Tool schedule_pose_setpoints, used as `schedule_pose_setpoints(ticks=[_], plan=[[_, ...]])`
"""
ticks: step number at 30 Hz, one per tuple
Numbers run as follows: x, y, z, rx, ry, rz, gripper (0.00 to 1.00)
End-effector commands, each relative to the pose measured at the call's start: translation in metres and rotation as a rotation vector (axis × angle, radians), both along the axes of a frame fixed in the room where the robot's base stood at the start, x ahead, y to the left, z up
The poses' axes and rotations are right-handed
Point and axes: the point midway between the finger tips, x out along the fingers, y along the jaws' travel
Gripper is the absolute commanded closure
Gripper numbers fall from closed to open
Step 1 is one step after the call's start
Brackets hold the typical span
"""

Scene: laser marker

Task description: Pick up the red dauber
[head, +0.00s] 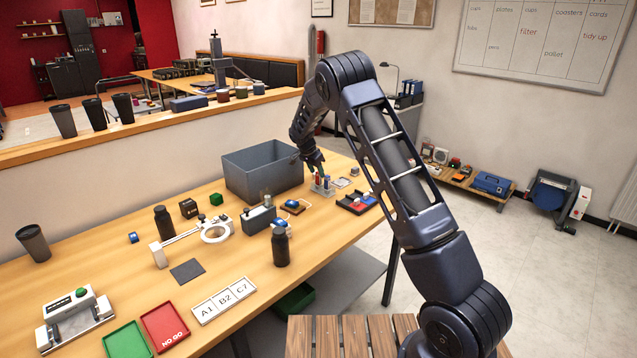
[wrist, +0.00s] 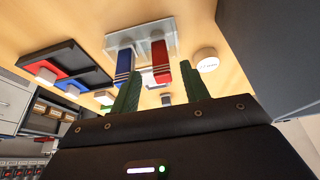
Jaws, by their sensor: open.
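The red dauber (wrist: 161,68) stands in a clear holder (wrist: 141,42) beside a blue dauber (wrist: 123,65), seen in the wrist view. In the head view the red dauber (head: 318,184) is small, with the holder (head: 324,191) on the far part of the table next to the grey bin. My gripper (wrist: 161,74) is open; its two green fingers appear on either side of the red dauber, with the blue dauber by the left finger. In the head view my gripper (head: 316,163) is just above the holder. I cannot tell whether the fingers touch either dauber.
The grey bin (head: 263,172) stands close to my gripper. A black tray (head: 357,203) with red and blue pieces lies right of the holder. A round white item (wrist: 206,60) sits close to the holder. A dark bottle (head: 280,247) stands nearer the front.

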Motion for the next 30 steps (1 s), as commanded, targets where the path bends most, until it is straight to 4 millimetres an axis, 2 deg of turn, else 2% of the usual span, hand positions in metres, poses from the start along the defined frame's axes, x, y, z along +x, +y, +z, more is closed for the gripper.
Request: schedule_pose_setpoints(ticks=[9,16,17,23,30], plan=[[0.013,-0.010,-0.037,-0.001,0.002,-0.001,0.55],[0.014,-0.010,-0.039,0.000,0.002,0.001,0.55],[0.014,-0.010,-0.039,0.000,0.002,0.001,0.58],[0.014,-0.010,-0.038,-0.001,0.001,0.001,0.98],[0.014,-0.010,-0.038,-0.001,0.001,0.001,1.00]])
